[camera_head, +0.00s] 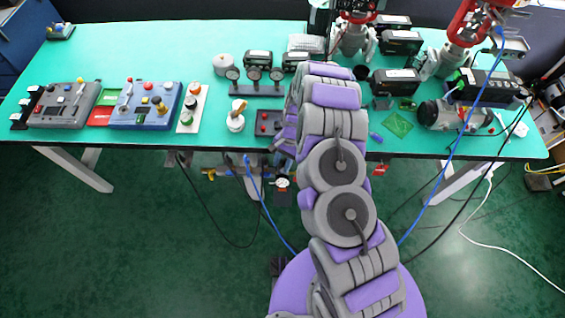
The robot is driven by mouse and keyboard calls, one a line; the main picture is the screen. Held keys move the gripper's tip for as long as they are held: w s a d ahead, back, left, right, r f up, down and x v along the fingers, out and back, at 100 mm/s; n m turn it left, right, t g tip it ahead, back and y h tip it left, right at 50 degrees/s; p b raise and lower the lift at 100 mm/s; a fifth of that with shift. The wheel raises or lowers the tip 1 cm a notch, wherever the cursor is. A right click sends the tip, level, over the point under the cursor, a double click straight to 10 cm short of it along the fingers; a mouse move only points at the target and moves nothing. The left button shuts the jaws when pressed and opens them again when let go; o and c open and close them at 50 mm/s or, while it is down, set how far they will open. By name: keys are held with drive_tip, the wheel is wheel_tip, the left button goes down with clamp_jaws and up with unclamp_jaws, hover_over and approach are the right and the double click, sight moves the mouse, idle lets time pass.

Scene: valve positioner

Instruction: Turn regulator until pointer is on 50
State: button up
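A small round white dial (282,183) hangs just below the front edge of the table, left of my arm. It is very small here, so I cannot read its pointer or its numbers. A dark block (284,198) sits right under the dial, and this may be part of the regulator. I cannot make out the regulator's knob for certain. My arm rises from the bottom, reaches over the table and folds back behind itself. The fingers of my gripper are hidden, so I cannot see whether they touch anything.
The green table (140,50) holds control boxes, such as a blue one (145,118), three gauges on a stand (255,90) and valve units at right. Pipe fittings (212,174) and hoses hang under the front edge. The green floor (130,250) at left is mostly free.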

drive_tip(key=shift+f, duration=0.1)
drive_tip(key=shift+c, duration=0.5)
clamp_jaws()
drive_tip(key=shift+m+p, duration=0.4)
drive_tip(key=shift+r+m+t+y+p, duration=0.2)
drive_tip(key=shift+m+t+y+p, duration=0.1)
drive_tip(key=shift+m+p, duration=0.3)
drive_tip(key=shift+f+m+t+y+p, duration=0.1)
drive_tip(key=shift+m+t+y+p, duration=0.5)
drive_tip(key=shift+m, duration=1.2)
drive_tip(key=shift+p, duration=0.3)
drive_tip(key=shift+o, duration=0.5)
unclamp_jaws()
